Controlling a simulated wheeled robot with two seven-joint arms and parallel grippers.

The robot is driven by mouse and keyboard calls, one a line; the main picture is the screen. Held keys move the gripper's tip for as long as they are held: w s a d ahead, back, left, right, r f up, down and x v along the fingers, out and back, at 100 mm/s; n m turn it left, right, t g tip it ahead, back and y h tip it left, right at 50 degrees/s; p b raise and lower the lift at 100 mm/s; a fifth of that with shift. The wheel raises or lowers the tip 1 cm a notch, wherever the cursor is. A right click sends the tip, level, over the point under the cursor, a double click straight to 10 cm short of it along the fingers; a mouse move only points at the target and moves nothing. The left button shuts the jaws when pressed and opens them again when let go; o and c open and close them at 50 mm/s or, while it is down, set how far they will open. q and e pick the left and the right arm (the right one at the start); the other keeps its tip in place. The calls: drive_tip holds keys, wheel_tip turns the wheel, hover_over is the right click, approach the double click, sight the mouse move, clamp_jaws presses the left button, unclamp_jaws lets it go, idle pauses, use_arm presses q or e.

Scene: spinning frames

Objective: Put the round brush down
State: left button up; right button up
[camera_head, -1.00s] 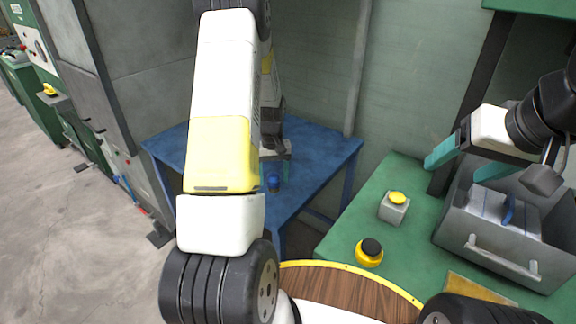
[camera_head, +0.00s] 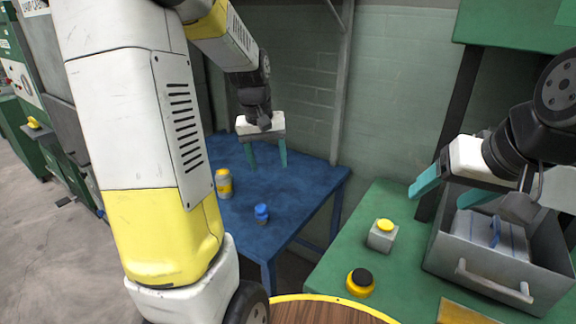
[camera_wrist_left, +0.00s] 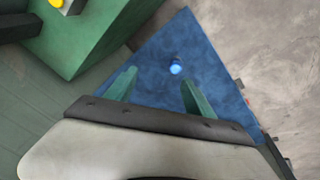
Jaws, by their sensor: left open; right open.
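A small blue round object (camera_head: 261,213), which I take to be the round brush, stands on the blue table (camera_head: 310,187). It also shows in the left wrist view (camera_wrist_left: 176,67), beyond and between my spread fingers, apart from both. My left gripper (camera_head: 268,160) is open and empty above the table, behind the blue object in the head view. My right gripper (camera_head: 437,199) is open at the right, by the grey metal bin (camera_head: 465,250). Its hold area shows nothing gripped.
A yellow-and-grey can (camera_head: 224,183) stands on the blue table, partly behind my left arm. The green bench (camera_head: 335,245) carries a grey box with a yellow button (camera_head: 382,235) and a yellow-black button (camera_head: 360,282). A blue-handled item (camera_head: 495,232) lies in the bin.

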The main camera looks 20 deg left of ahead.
use_arm(q)
drive_tip(key=s+d+r+m+t, duration=0.1)
drive_tip(key=s+d+r, duration=0.1)
drive_tip(key=s, duration=0.4)
drive_tip(key=s+d+r+m+t+h, duration=0.1)
drive_tip(key=s+d+r, duration=0.2)
drive_tip(key=s, duration=0.3)
drive_tip(key=s+d+r+m+t, duration=0.2)
drive_tip(key=s+d+r, duration=0.1)
drive_tip(key=s, duration=0.3)
drive_tip(key=shift+r, duration=0.55)
